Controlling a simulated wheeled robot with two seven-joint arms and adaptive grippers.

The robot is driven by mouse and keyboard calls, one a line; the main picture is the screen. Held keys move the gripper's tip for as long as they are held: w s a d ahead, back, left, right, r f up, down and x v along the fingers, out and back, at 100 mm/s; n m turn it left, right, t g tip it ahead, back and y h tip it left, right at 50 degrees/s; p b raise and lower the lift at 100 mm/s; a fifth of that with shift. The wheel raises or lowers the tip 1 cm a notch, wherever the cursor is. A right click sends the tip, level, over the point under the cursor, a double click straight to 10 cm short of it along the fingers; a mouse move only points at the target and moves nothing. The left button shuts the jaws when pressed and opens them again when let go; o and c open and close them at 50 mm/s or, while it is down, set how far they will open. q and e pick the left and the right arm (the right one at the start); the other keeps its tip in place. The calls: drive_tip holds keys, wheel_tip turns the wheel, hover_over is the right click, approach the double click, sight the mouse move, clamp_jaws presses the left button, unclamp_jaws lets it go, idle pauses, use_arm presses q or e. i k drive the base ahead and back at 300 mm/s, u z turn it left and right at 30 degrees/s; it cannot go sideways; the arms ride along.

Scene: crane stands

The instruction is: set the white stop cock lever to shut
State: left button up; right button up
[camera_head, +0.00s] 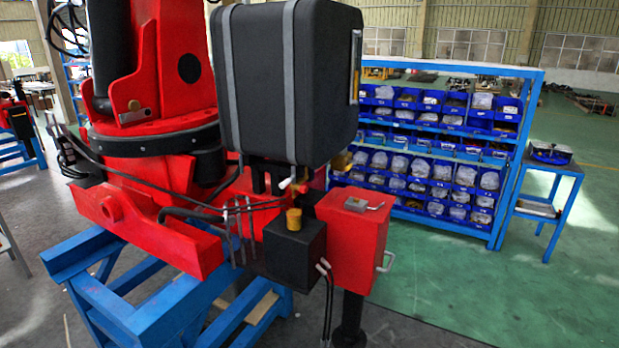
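Below the black tank (268,85) there is a small white piece (285,183) that looks like the stop cock lever. It sits beside a small red part (303,186) and brass-coloured fittings, and slants slightly. It is too small to tell whether the valve is open or shut. Neither of my grippers is in view.
The red crane (165,80) rests on a blue stand (130,300). A black box with a yellow cap (294,219) and a red box (350,245) stand below the tank. Hoses run past the lever. A blue bin rack (430,150) stands behind; green floor (440,290) at right is clear.

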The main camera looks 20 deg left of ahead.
sight(288, 181)
drive_tip(key=u, duration=0.3)
drive_tip(key=i, duration=0.9)
drive_tip(key=u, duration=0.5)
